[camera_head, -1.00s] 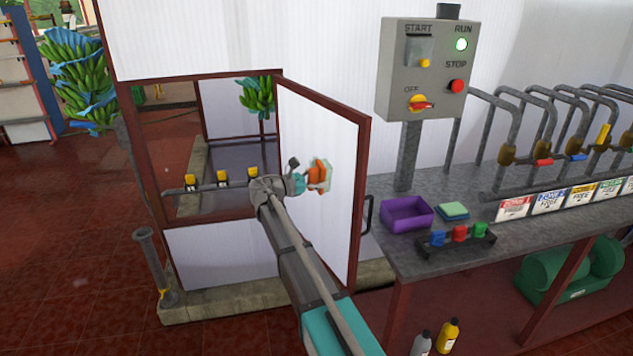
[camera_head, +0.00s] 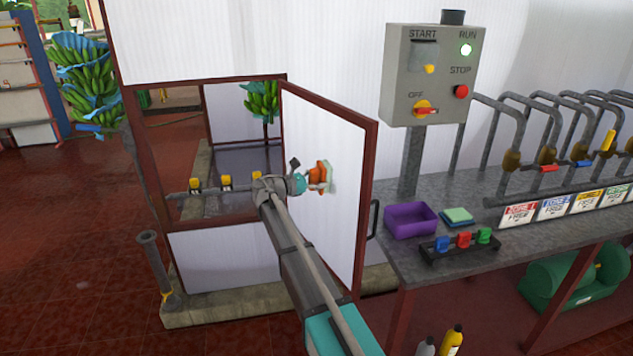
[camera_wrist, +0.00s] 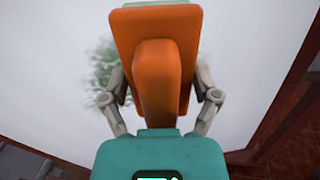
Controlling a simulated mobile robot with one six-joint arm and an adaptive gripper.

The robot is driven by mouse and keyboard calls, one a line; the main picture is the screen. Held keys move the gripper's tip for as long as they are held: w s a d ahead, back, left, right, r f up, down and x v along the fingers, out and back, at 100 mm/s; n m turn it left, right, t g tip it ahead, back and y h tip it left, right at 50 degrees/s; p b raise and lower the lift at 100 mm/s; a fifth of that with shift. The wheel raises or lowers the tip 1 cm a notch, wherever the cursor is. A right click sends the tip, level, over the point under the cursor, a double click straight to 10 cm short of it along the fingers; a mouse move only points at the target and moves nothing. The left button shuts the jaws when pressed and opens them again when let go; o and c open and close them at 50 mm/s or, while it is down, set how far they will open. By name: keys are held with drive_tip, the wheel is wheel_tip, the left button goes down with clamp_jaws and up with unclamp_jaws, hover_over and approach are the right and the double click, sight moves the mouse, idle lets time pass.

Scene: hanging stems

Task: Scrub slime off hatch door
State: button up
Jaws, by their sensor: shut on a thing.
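The hatch door (camera_head: 338,228) is a white panel in a red-brown frame, swung open. My gripper (camera_head: 307,182) is shut on the handle of an orange scrubber (camera_head: 318,177) with a pale green pad. The scrubber is at the door's white face; whether the pad touches it I cannot tell. In the wrist view the orange scrubber (camera_wrist: 153,60) sits between the fingers of my gripper (camera_wrist: 160,98). A grey-green slime patch (camera_wrist: 104,70) shows on the door (camera_wrist: 240,60) left of the scrubber, partly hidden behind it.
Right of the door stands a grey bench (camera_head: 400,254) with a purple tray (camera_head: 410,221), a green sponge (camera_head: 458,216) and a rack of coloured clips (camera_head: 462,243). A control box (camera_head: 430,75) stands above it. A short post (camera_head: 157,262) is at left. Bottles (camera_head: 451,340) stand below.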

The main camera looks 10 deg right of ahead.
sight(309, 161)
drive_tip(key=shift+w+a, duration=0.15)
drive_tip(key=shift+w, duration=0.95)
drive_tip(key=shift+w, duration=0.1)
drive_tip(key=shift+w+a, duration=0.15)
drive_tip(key=shift+w, duration=0.7)
drive_tip(key=shift+w+a, duration=0.1)
drive_tip(key=shift+w, duration=0.75)
drive_tip(key=shift+w+a, duration=0.25)
drive_tip(key=shift+w, duration=0.65)
drive_tip(key=shift+w+a, duration=0.25)
drive_tip(key=shift+w, duration=0.6)
drive_tip(key=shift+w, duration=0.15)
drive_tip(key=shift+w+a, duration=0.25)
drive_tip(key=shift+w, duration=0.55)
drive_tip(key=shift+w+a, duration=0.2)
drive_tip(key=shift+w, duration=0.6)
drive_tip(key=shift+f, duration=0.1)
